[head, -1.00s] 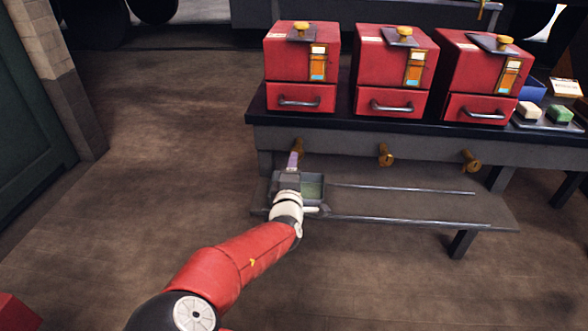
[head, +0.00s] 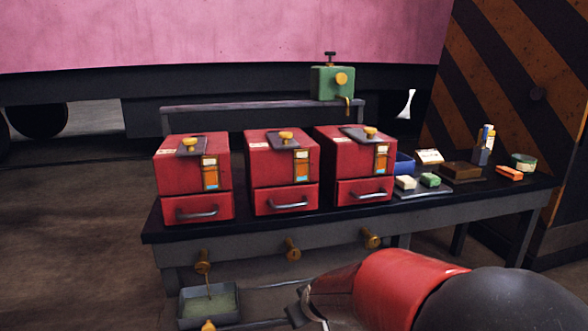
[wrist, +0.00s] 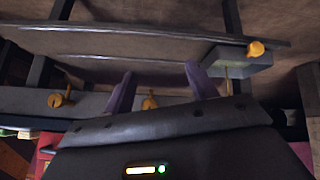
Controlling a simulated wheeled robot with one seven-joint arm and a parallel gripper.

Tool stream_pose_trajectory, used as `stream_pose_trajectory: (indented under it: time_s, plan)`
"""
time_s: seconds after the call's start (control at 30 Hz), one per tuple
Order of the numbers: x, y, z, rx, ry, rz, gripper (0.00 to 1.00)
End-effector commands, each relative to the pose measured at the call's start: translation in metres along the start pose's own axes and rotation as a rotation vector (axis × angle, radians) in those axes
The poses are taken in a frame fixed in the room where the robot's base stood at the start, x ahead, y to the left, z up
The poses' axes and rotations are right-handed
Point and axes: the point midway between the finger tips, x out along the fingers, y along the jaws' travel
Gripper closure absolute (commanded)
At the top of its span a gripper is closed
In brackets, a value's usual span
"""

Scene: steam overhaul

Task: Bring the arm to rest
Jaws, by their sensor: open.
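My arm reaches in from the lower right of the head view, its red link bent to the left. Its end is at the bottom edge, and the fingers cannot be made out there. In the wrist view my gripper (wrist: 160,88) shows two purple fingers spread apart with nothing between them. The brass taps and a grey tray (wrist: 240,65) lie beyond the fingers in that view. My gripper appears clear of them.
Three red boxes (head: 196,175) with drawers stand on a dark bench (head: 330,213). Below, a thin brownish stream runs from the left brass tap (head: 203,262) into a grey tray (head: 182,308). A green device (head: 325,85) stands on the shelf behind. Small items lie at the bench's right.

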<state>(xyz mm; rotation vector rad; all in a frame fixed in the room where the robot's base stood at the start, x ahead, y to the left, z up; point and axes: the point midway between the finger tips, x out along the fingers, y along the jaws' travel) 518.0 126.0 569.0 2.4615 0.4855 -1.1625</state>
Motion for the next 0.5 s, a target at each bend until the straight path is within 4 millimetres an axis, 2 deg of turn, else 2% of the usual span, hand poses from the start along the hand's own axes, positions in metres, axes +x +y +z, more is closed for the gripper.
stream_pose_trajectory:
  time_s: [0.03,0.17,0.3,0.4,0.5]
  plan:
    - [-0.025,0.010,0.007,0.070,-0.003,-0.031,0.43]
    - [-0.084,0.021,0.031,0.203,-0.032,-0.088,0.43]
    - [-0.147,0.027,0.065,0.313,-0.069,-0.091,0.43]
    - [-0.186,0.028,0.093,0.376,-0.101,-0.053,0.43]
    - [-0.215,0.026,0.119,0.429,-0.134,0.004,0.43]
